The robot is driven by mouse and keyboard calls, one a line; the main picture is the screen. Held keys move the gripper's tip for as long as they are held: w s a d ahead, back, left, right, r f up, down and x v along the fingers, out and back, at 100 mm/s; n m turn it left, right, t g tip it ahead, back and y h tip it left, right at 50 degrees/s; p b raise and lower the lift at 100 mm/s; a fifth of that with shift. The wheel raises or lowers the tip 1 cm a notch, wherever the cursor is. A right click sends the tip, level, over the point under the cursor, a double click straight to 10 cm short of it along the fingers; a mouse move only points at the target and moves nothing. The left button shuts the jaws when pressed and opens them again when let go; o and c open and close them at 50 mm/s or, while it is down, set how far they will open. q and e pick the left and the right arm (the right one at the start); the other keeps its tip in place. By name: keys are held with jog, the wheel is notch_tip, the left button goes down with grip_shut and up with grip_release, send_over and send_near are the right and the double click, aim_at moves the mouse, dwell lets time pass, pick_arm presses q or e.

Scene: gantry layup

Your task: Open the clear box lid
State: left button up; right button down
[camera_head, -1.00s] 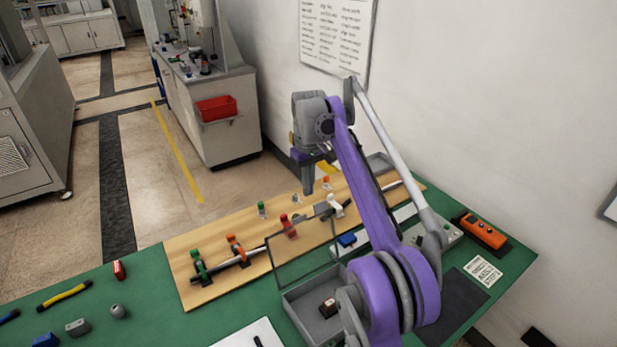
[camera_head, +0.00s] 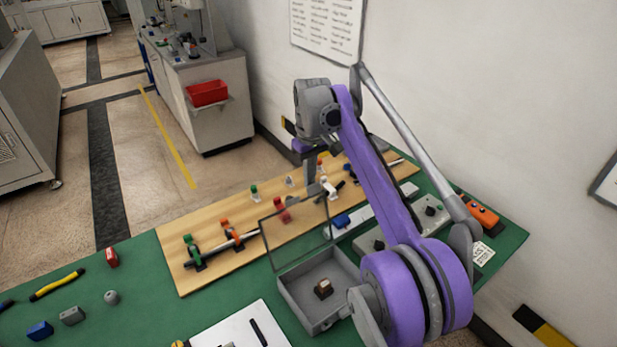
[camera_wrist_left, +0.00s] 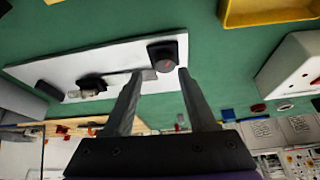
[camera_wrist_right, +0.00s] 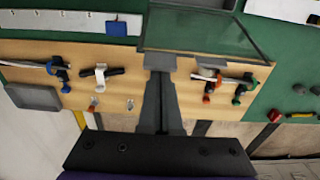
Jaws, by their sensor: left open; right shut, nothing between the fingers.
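The clear box is a grey open-topped tray (camera_head: 296,297) with a small dark brown block (camera_head: 323,289) inside. Its clear lid (camera_head: 290,236), a dark-framed pane, stands raised at the back edge of the box. My right gripper (camera_head: 311,183) is just behind the lid, over the wooden board, pointing down. In the right wrist view its fingers (camera_wrist_right: 160,65) are closed together and empty, near the edge of the lid (camera_wrist_right: 205,32). I cannot tell whether they touch it. My left gripper (camera_wrist_left: 160,75) is open and empty above a white panel; it is not in the head view.
The wooden board (camera_head: 205,270) behind the box carries rods in green, orange, red and white clamps. A white panel (camera_head: 220,335) lies left of the box. An orange device (camera_head: 482,212) sits right.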

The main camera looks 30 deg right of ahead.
pick_arm(q)
jog(key=shift+f, duration=0.2)
pick_arm(e)
jog(key=shift+s+r+t, duration=0.1)
jog(key=shift+s+t, duration=0.2)
jog(key=shift+s, duration=0.15)
pick_arm(q)
jog(key=shift+s, duration=0.15)
pick_arm(e)
jog(key=s, duration=0.1)
jog(key=s+r, duration=0.1)
jog(key=shift+s+d+t, duration=0.1)
jog(key=shift+s+t, duration=0.2)
jog(key=shift+s, duration=0.1)
pick_arm(q)
jog(key=shift+r, duration=0.1)
pick_arm(e)
jog(key=shift+s, duration=0.2)
